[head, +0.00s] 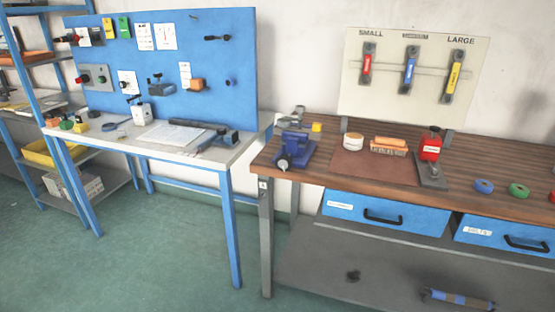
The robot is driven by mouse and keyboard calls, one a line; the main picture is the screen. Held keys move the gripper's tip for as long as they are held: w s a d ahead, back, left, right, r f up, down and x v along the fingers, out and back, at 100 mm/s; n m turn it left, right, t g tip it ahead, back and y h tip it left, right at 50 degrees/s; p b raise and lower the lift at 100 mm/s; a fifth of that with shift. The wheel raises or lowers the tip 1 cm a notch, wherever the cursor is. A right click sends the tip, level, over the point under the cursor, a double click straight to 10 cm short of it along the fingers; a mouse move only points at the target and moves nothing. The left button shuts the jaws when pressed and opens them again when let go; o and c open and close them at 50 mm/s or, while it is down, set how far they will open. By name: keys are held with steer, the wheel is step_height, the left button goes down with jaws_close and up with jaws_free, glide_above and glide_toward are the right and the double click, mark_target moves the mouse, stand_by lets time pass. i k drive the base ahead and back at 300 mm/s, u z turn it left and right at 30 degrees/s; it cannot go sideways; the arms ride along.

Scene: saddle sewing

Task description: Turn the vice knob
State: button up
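A blue vice (297,146) stands on the left front corner of the brown wooden workbench (480,165). A round, light-coloured knob (283,163) shows at the vice's front end, near the bench's front edge and facing me. The vice's grey metal upper part (293,118) points up and back. The knob is small here, and its turned position cannot be told. My gripper is not in view, and nothing is seen touching the vice.
Right of the vice are a brown mat (345,168), a white tub (352,142), an orange brush (388,145) and a red bottle (431,145). Blue drawers (385,212) sit beneath. A white table (180,148) with a blue pegboard (215,60) stands left. Green floor (150,260) is clear in front.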

mark_target(283, 163)
steer(key=z, duration=0.05)
steer(key=i, duration=1.3)
steer(key=z, duration=0.55)
